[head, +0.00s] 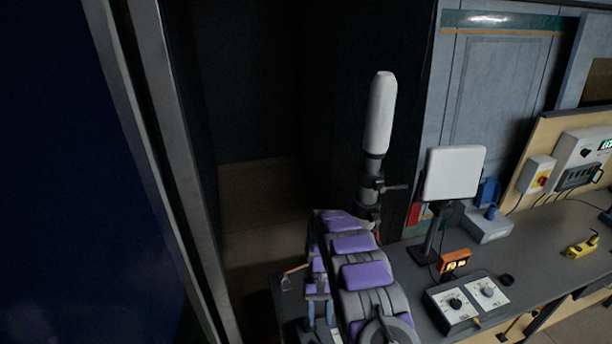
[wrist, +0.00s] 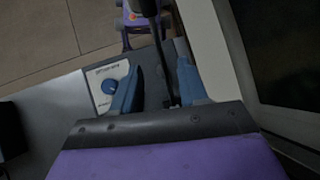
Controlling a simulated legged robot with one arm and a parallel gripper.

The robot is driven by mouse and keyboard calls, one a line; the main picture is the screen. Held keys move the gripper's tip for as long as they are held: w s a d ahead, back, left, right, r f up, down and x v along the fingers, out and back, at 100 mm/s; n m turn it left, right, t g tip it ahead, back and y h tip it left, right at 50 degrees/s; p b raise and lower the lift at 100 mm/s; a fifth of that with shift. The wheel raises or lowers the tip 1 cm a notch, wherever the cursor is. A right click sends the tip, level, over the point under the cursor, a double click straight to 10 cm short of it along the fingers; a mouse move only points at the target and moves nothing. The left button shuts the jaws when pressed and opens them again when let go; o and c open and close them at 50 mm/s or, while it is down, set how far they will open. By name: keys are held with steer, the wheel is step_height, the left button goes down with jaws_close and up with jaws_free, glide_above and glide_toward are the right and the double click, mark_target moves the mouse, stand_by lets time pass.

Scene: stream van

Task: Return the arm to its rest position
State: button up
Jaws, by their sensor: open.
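My gripper (wrist: 157,72) shows in the wrist view as two blue fingers spread apart. No object is held between them. A dark rod or cable lies in the gap, and I cannot tell whether it touches the fingers. Beside the left finger is a small box with a blue knob and a pale label (wrist: 108,87). In the head view, jointed purple and grey parts, which look like my arm, rise from the bottom middle.
A white cylindrical antenna (head: 380,113) stands upright behind the purple parts. Right of it, a white flat panel (head: 454,173) stands on a grey bench (head: 540,236). A two-knob box (head: 470,301), an orange display (head: 454,261) and a yellow device (head: 581,247) are on the bench.

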steer(key=s+d+r+t+b, duration=0.1)
steer(key=s+d+r+b, duration=0.1)
steer(key=s+r+b, duration=0.3)
steer(key=s+d+r+m+t+b, duration=0.1)
steer(key=s+d+r, duration=0.1)
steer(key=s+r, duration=0.3)
steer(key=s+d+r+t+b, duration=0.1)
steer(key=s+d+r+b, duration=0.15)
steer(key=r, duration=0.45)
steer(key=s+d+f+t+b, duration=0.1)
steer(key=s+b, duration=0.3)
steer(key=s, duration=0.7)
steer(key=s+d+f+t+b, duration=0.1)
steer(key=s+d+t+b, duration=0.1)
steer(key=s, duration=1)
steer(key=shift+d+f+m+b, duration=0.25)
steer(key=shift+d+m+b, duration=0.25)
steer(key=shift+b, duration=0.75)
steer(key=shift+s+a, duration=0.1)
steer(key=shift+a, duration=0.1)
steer(key=shift+d, duration=0.2)
